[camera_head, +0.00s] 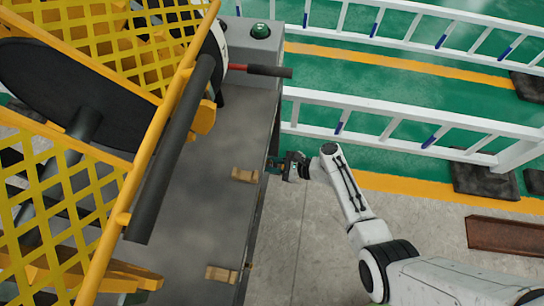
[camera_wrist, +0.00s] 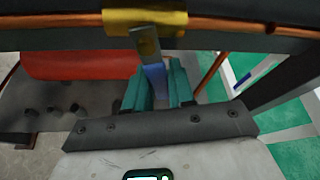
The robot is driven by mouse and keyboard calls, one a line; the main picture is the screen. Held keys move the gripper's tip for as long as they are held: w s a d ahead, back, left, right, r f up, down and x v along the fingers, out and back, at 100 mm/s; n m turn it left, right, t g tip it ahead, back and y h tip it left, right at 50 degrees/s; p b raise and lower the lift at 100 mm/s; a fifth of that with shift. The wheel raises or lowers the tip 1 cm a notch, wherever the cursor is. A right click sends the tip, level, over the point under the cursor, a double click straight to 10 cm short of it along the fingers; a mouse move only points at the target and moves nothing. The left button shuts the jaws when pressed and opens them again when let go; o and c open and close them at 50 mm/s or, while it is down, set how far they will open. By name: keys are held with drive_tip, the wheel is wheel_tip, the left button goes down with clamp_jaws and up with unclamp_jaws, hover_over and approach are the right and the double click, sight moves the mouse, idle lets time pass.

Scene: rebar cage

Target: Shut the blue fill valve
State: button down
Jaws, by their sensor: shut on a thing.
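The blue fill valve (camera_wrist: 156,82) shows in the wrist view as a blue lever, with a grey metal plate with a hole (camera_wrist: 146,42) just beyond it. My gripper (camera_wrist: 158,94) has its two teal fingers on either side of the blue lever, shut on it. In the head view my gripper (camera_head: 275,167) is at the right side of the grey machine, at the machine's edge. The valve itself cannot be made out there. The valve's body and the lever's lower part are hidden by the fingers.
The grey machine (camera_head: 222,135) has a yellow mesh guard (camera_head: 60,205) on the left. In the wrist view a copper pipe (camera_wrist: 225,22) with a yellow clamp (camera_wrist: 118,20) and a red cylinder (camera_wrist: 75,66) lie close by.

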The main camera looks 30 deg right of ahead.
drive_tip(key=shift+s+a+f+m+g+y+p, duration=0.1)
drive_tip(key=shift+s+a+m+g+y+p, duration=0.1)
drive_tip(key=shift+s+m+g+p, duration=0.25)
drive_tip(key=shift+s+a+m+g+y+p, duration=0.15)
drive_tip(key=shift+a+m+g, duration=0.1)
drive_tip(key=shift+m, duration=0.3)
drive_tip(key=c, duration=1)
unclamp_jaws()
drive_tip(key=shift+c, duration=0.2)
drive_tip(key=p+v, duration=0.2)
drive_tip(key=v, duration=0.8)
drive_tip(key=shift+s+d, duration=0.2)
drive_tip(key=shift+d, duration=0.15)
